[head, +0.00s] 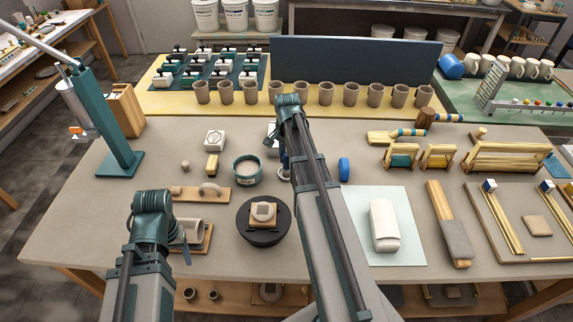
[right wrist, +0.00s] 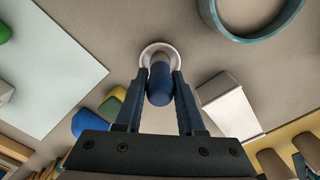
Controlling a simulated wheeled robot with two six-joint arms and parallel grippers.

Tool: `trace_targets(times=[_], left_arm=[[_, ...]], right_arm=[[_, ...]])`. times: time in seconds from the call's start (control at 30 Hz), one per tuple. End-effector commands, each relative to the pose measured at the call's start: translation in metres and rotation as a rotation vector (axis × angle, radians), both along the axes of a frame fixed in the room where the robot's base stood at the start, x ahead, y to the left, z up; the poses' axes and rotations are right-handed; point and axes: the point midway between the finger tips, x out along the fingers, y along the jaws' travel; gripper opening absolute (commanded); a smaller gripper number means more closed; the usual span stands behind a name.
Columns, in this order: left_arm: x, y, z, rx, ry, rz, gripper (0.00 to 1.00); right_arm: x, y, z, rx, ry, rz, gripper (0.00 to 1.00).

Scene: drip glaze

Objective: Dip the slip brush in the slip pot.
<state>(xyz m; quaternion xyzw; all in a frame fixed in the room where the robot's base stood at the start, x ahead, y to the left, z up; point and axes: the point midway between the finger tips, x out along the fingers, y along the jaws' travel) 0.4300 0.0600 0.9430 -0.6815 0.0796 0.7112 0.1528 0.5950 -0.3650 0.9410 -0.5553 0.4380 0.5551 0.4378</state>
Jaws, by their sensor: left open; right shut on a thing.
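The slip brush (right wrist: 161,82), with a blue handle, is held between the two fingers of my right gripper (right wrist: 160,90), seen in the right wrist view. Its lower end points down into a small white ring-shaped holder (right wrist: 146,52); whether it touches is unclear. In the head view the arm hides most of that gripper. The slip pot, a round teal-rimmed vessel (head: 235,175) with a label, stands on the table just left of the right gripper. Its rim shows at the top right of the wrist view (right wrist: 212,22). My left gripper (head: 186,246), mostly hidden by its arm, is open at the left front.
A dark turntable (head: 246,233) bearing a clay piece stands in front of the pot. A white box-like block (head: 214,141) stands behind the pot. A row of clay cups (head: 250,92) lines the back. A pale mat (head: 408,248) with a white block lies right.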

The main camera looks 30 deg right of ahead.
Motion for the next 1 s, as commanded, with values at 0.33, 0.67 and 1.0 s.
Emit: trace_targets(times=[0.33,0.67,1.0], left_arm=[[0.0,0.0,0.0,0.0,0.0,0.0,0.65],[0.0,0.0,0.014,0.0,0.0,0.0,0.65],[0.0,0.0,0.03,0.0,0.0,0.0,0.65]], right_arm=[[0.0,0.0,0.001,0.0,0.0,0.0,0.0],[0.0,0.0,0.014,0.0,0.0,0.0,0.0],[0.0,0.0,0.03,0.0,0.0,0.0,0.0]])
